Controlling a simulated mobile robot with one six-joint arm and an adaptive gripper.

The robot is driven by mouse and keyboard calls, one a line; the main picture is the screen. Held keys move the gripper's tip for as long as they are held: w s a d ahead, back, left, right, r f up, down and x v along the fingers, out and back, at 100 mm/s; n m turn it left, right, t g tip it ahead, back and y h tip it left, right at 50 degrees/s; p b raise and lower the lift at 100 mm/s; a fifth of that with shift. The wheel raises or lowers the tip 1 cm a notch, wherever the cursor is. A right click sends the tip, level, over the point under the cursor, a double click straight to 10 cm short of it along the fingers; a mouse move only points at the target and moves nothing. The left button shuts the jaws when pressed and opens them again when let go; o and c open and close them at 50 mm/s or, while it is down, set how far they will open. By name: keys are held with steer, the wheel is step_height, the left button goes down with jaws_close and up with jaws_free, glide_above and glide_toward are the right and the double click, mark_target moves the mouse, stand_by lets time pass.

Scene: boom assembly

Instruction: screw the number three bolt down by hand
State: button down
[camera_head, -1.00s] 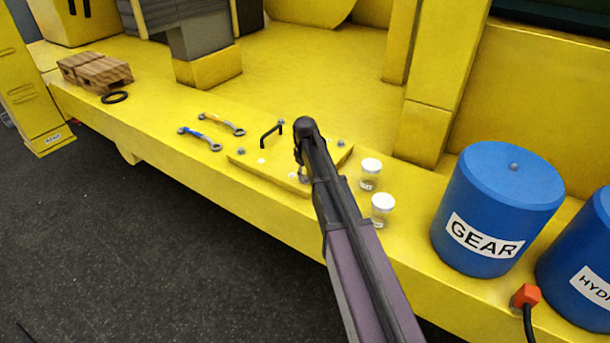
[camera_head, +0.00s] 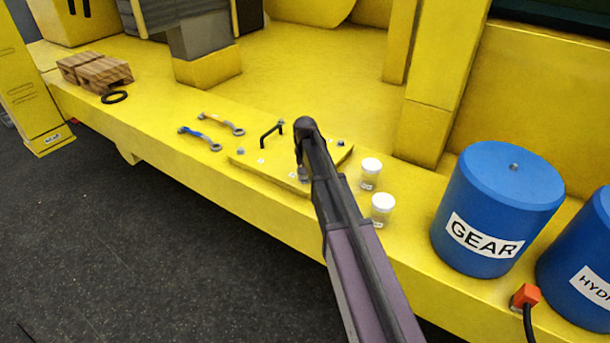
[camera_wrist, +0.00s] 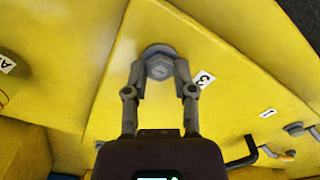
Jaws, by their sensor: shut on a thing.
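The number three bolt (camera_wrist: 159,67) is a grey hex bolt with a washer, beside the label "3" (camera_wrist: 204,79) on the yellow cover plate (camera_wrist: 130,110). My gripper (camera_wrist: 160,72) is shut on its head, one finger on each side, in the wrist view. In the head view my gripper (camera_head: 303,176) reaches down to the plate's near right corner, and my arm hides part of the plate. Whether the bolt is fully seated cannot be told.
Two wrenches (camera_head: 212,133) lie left of the plate. A black handle (camera_head: 271,135) and other bolts (camera_head: 240,152) stand on the plate. Two lidded jars (camera_head: 371,172) stand right of my arm, and a blue GEAR drum (camera_head: 495,205) farther right.

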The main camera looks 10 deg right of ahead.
mark_target(305, 177)
steer(key=shift+w, duration=0.1)
stand_by(0.3)
steer(key=shift+c, duration=2.2)
jaws_free()
steer(key=shift+n, duration=0.4)
steer(key=n, duration=0.4)
steer(key=shift+n, duration=0.4)
steer(key=n, duration=0.5)
steer(key=shift+n, duration=0.3)
step_height(305, 177, up, 14)
steer(key=p, duration=1.4)
steer(key=s+f+m+b, duration=0.3)
steer(key=s+f+b, duration=0.1)
steer(key=s, duration=0.5)
steer(key=s+f+m+b, duration=0.3)
steer(key=s+f+b, duration=0.2)
steer(key=s, duration=0.3)
steer(key=s+f+m+b, duration=0.2)
steer(key=s+f+b, duration=0.2)
steer(key=s, duration=0.5)
steer(key=shift+s+d+f+m+b, duration=0.15)
steer(key=shift+s+f+m+b, duration=0.2)
steer(key=shift+m+b, duration=0.05)
